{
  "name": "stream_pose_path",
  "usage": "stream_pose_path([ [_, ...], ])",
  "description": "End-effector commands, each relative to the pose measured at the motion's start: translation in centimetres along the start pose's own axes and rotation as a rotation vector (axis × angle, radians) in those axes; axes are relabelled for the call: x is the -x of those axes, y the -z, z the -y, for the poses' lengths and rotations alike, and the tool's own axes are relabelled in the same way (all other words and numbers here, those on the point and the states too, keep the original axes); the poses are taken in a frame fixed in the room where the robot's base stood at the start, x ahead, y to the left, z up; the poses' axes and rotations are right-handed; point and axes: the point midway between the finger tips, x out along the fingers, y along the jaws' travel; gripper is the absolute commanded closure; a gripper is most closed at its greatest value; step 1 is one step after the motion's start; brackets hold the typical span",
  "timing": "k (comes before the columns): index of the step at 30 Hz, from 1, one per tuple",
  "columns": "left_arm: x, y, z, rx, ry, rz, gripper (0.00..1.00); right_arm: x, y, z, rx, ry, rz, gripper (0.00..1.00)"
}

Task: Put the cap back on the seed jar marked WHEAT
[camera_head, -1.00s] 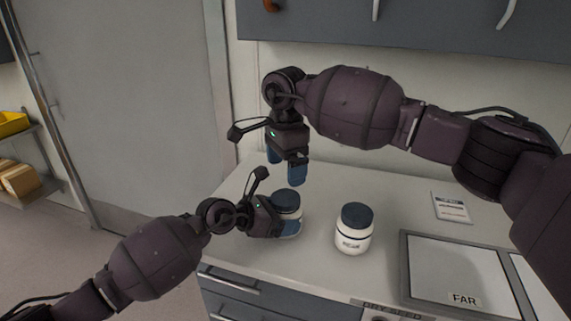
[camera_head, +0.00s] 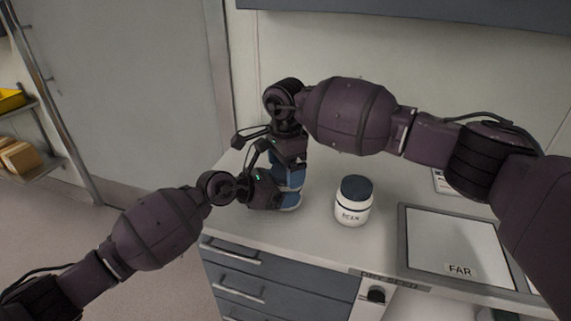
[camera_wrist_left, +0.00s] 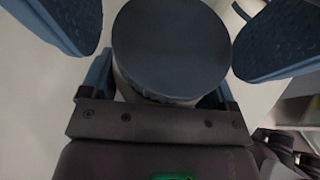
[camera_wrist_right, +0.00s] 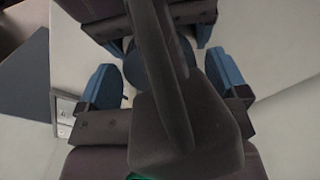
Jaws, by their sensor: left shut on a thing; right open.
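A jar (camera_wrist_left: 126,88) with a dark blue cap (camera_wrist_left: 170,45) on top stands between my left gripper's fingers; its label is hidden. My left gripper (camera_head: 287,200) is shut on this jar at the counter's left part. My right gripper (camera_head: 289,180) is open just above, pointing down, with its blue fingers spread on either side of the cap. In the right wrist view the cap (camera_wrist_right: 135,70) is mostly hidden behind my arm parts. I cannot tell whether the cap is fully seated.
A second white jar (camera_head: 352,211) with a blue cap stands upright to the right; I cannot read its label surely. A grey framed panel marked FAR (camera_head: 460,243) lies at the right. A card (camera_head: 439,182) is partly hidden behind my right arm. Drawers (camera_head: 240,285) are below the counter.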

Motion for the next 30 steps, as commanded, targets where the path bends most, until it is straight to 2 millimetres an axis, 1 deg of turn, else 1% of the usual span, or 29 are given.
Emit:
stream_pose_path([
  [1,0.02,-0.09,-0.01,-0.001,0.000,0.001,0.85,0.04,0.00,0.00,0.000,0.000,0.000,0.08],
  [9,0.02,-0.09,-0.01,-0.001,0.000,0.001,0.85,0.06,0.01,0.00,0.000,0.000,0.000,0.50],
  [11,0.02,-0.09,-0.01,-0.001,0.000,0.001,0.85,0.06,0.01,0.00,0.000,0.000,0.000,0.58],
  [16,0.02,-0.10,0.00,-0.001,0.000,0.002,0.85,0.07,0.01,0.01,-0.031,0.001,0.000,0.59],
  [21,0.02,-0.10,0.01,-0.001,0.000,0.001,0.85,0.06,0.03,0.01,-0.185,0.001,0.000,0.59],
  [25,0.01,-0.10,0.01,-0.001,0.000,0.001,0.85,0.05,0.03,0.00,-0.274,0.001,0.000,0.59],
  [30,0.01,-0.10,0.02,-0.001,0.000,0.001,0.85,0.05,0.04,0.01,-0.299,0.001,0.000,0.59],
])
